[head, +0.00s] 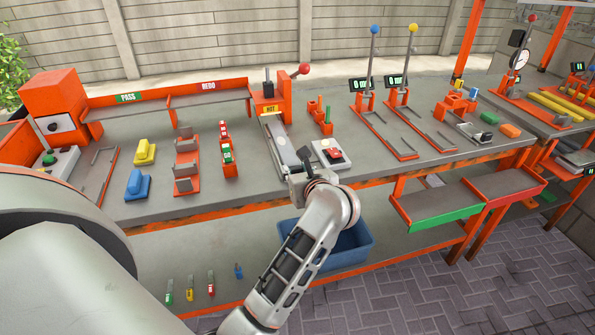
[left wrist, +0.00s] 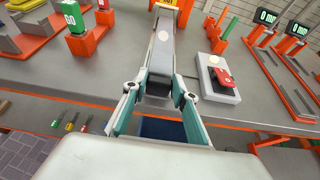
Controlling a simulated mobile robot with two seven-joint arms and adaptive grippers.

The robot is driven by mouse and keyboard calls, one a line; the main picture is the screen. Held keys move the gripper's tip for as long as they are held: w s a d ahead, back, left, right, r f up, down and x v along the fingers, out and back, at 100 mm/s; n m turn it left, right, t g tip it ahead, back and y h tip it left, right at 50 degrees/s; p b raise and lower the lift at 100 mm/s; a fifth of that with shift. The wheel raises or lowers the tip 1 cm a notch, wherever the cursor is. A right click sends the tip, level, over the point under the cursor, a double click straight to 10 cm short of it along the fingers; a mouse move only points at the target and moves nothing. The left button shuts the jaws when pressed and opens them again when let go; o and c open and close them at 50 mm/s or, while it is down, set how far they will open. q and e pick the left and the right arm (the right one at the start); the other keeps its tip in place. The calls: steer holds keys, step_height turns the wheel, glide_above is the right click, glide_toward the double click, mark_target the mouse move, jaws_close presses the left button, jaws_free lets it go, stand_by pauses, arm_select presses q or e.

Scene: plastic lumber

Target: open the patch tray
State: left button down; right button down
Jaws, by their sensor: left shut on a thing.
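A long narrow grey tray (head: 281,142) runs toward me from the orange unit (head: 269,108) with a yellow HOT label; I take it for the patch tray. In the left wrist view the tray (left wrist: 161,48) lies straight ahead, with a dark front end between my fingers. My left gripper (head: 300,170) is at the tray's near end by the bench's front edge, shut on that front end; it also shows in the left wrist view (left wrist: 163,93). The fingers partly hide the grip. My right gripper is not in view.
A white box with a red top (head: 331,153) stands close right of the tray. An orange rack with red and green blocks (head: 228,155) stands to the left. A blue bin (head: 345,250) is below the bench edge. Bare bench lies between the tray and the rack.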

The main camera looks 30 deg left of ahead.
arm_select(q)
steer(key=c, duration=1.6)
jaws_free()
steer(key=shift+a, duration=0.1)
